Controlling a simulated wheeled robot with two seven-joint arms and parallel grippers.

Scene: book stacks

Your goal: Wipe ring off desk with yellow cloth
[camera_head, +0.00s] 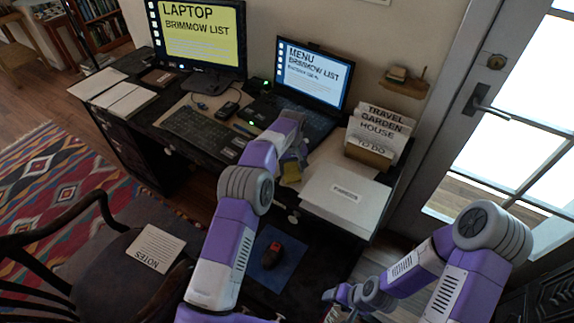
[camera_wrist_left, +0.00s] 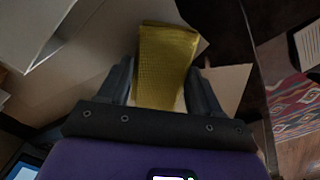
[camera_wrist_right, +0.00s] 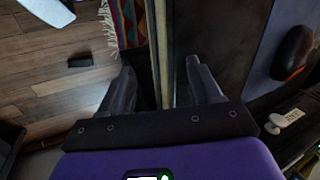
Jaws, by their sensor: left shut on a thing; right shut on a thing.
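The yellow cloth (camera_head: 291,171) is at the desk's front edge area, below my left gripper (camera_head: 293,150). In the left wrist view the cloth (camera_wrist_left: 166,58) hangs out between the fingers of my left gripper (camera_wrist_left: 162,88), which is shut on it. My right gripper (camera_head: 335,295) is low at the bottom, away from the cloth. In the right wrist view a thin panel edge (camera_wrist_right: 156,50) runs between the fingers of my right gripper (camera_wrist_right: 160,90).
A white box (camera_head: 345,197) stands right of the cloth, with a file holder (camera_head: 368,152) behind. A laptop (camera_head: 310,75), keyboard (camera_head: 195,130) and monitor (camera_head: 200,40) fill the desk's back and left. A chair (camera_head: 110,250) stands front left; a red-black mouse (camera_head: 273,252) lies on a blue mat.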

